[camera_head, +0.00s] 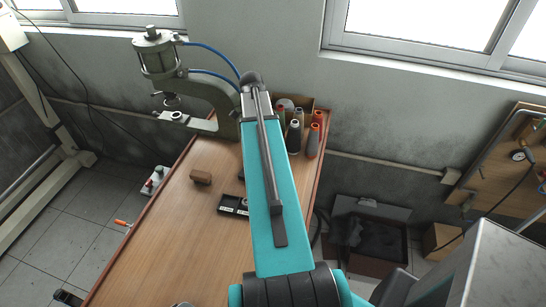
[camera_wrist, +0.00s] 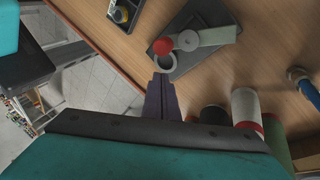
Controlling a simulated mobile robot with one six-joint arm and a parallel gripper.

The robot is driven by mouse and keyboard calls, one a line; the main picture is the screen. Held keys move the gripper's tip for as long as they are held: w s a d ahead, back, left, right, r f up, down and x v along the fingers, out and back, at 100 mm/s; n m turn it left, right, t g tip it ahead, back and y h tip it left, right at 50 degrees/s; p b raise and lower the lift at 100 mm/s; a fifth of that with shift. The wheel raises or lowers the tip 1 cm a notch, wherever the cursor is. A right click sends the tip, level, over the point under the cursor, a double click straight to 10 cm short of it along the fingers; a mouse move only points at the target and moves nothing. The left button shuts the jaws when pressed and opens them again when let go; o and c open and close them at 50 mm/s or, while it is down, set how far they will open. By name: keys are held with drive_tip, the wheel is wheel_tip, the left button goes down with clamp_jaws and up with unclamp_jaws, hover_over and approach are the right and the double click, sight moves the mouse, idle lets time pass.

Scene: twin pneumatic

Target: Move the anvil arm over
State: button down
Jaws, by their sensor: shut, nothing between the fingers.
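In the wrist view, a flat grey-green bar (camera_wrist: 218,36), which looks like the anvil arm, lies over a dark base plate (camera_wrist: 200,15). A round grey disc (camera_wrist: 188,40) sits at its near end, with a red knob (camera_wrist: 162,46) beside it and a pale ring (camera_wrist: 166,62) just below. My gripper (camera_wrist: 162,76) is shut and empty, its dark fingertips close to the ring; I cannot tell whether they touch it. In the head view, the pneumatic press (camera_head: 155,58) stands at the back left of the bench; my own arm hides the gripper.
The wooden bench (camera_head: 165,245) has clear room at its front left. A brown block (camera_head: 200,177) and a black tray (camera_head: 233,206) lie on it. Several thread spools (camera_head: 314,140) stand at the back right and show near my gripper in the wrist view (camera_wrist: 245,108). Blue hoses (camera_head: 212,53) run from the press.

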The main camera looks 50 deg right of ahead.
drive_tip(key=s+d+r+t+y, duration=0.1)
drive_tip(key=s+d+r+t, duration=0.1)
drive_tip(key=r+t, duration=0.1)
drive_tip(key=s+d+r+n+t+y+p, duration=0.1)
drive_tip(key=s+d+r+t, duration=0.2)
drive_tip(key=r+t, duration=0.1)
drive_tip(key=shift+r, duration=0.9)
drive_tip(key=shift+f, duration=0.1)
drive_tip(key=b+x, duration=0.7)
drive_tip(key=x, duration=0.3)
drive_tip(key=shift+w+a+f, duration=0.1)
drive_tip(key=shift+w, duration=0.05)
drive_tip(key=shift+w+a+r+b, duration=0.1)
drive_tip(key=shift+w+a+b, duration=0.4)
drive_tip(key=shift+a, duration=0.3)
drive_tip(key=shift+w+a+r+b, duration=0.1)
drive_tip(key=shift+w+a+b, duration=0.15)
drive_tip(key=shift+w+a, duration=0.5)
drive_tip(key=shift+s+a, duration=0.15)
